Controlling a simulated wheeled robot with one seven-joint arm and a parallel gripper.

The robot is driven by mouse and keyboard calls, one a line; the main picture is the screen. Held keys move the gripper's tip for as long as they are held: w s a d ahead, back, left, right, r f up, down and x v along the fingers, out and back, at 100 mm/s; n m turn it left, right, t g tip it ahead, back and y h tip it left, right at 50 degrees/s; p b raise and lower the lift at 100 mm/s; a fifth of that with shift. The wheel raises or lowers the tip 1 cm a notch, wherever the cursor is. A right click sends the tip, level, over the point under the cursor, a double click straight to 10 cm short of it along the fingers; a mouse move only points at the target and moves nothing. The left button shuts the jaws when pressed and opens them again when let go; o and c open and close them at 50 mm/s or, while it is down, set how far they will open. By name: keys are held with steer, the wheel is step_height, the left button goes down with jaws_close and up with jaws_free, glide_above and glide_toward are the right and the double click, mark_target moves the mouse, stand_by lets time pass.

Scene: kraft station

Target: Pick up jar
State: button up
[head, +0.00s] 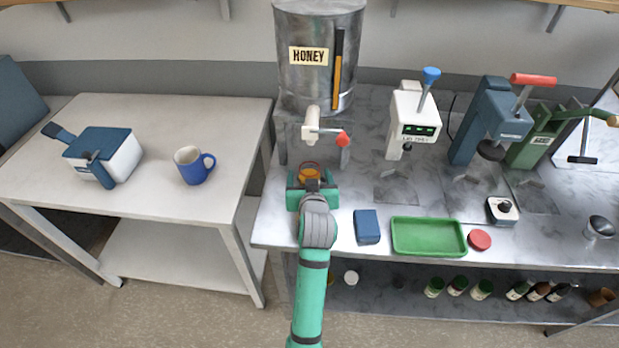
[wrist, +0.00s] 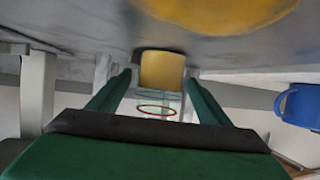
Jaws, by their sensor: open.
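The jar (head: 310,174) is clear glass with amber honey in it, standing on the metal table below the tap of the honey drum. My gripper (head: 312,188) is open and low at the table's front left, with its fingers reaching toward the jar. In the wrist view, which looks upside down, the jar's honey (wrist: 162,70) and a thin red ring (wrist: 156,109) at its rim show between the two green fingers of my gripper (wrist: 158,92). I cannot tell whether either finger touches the glass.
The drum's tap (head: 312,127) with a red handle hangs above the jar. A blue block (head: 367,227) and green tray (head: 428,236) lie to the right. A blue mug (head: 194,166) stands on the left table. A yellow round patch (wrist: 220,8) shows in the wrist view.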

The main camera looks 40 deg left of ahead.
steer(key=c, duration=1.2)
steer(key=shift+c, duration=1.2)
steer(key=shift+r, duration=0.1)
